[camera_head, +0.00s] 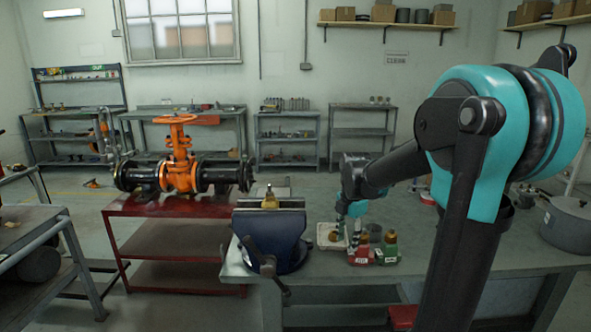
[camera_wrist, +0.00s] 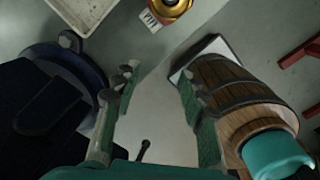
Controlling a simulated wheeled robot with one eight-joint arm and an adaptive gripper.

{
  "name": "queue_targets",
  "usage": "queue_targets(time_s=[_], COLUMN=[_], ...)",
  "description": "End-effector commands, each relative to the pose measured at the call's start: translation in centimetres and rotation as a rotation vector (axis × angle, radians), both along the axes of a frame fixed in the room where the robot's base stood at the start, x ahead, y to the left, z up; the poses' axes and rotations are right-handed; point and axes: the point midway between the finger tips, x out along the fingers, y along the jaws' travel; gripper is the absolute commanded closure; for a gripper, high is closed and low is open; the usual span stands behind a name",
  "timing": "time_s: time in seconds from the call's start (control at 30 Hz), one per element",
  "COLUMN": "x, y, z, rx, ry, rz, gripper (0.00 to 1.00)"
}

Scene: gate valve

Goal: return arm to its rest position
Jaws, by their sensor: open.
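My gripper (camera_head: 348,226) hangs over the bench at the end of my dark and teal arm, which reaches in from the right in the head view. It is just right of the blue vise (camera_head: 268,240), near a pale tray (camera_head: 326,236). In the wrist view my gripper (camera_wrist: 155,88) has its two green-padded fingers spread, with nothing between them. A brown barrel-shaped thing (camera_wrist: 238,90) is close to the right finger; I cannot tell whether they touch. The orange gate valve (camera_head: 180,155) stands on a red table, apart from my gripper.
Red and green brass-topped containers (camera_head: 361,250) (camera_head: 387,250) stand on the grey bench (camera_head: 420,258) close to my gripper. A grey pot (camera_head: 567,226) is at the right end. The red table (camera_head: 150,206) stands left of the bench. Shelves line the back wall.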

Motion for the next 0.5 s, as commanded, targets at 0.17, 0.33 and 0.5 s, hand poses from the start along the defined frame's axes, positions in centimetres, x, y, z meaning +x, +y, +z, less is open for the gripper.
queue_targets(time_s=[0.17, 0.33, 0.5], x=[-2.7, -6.1, -9.7], y=[-0.6, -1.3, -2.0], z=[-1.4, -3.4, -5.6], rx=[0.028, 0.086, 0.167], ry=[-0.041, -0.091, -0.134], rz=[-0.296, -0.698, -1.106], gripper=[0.58, 0.58, 0.58])
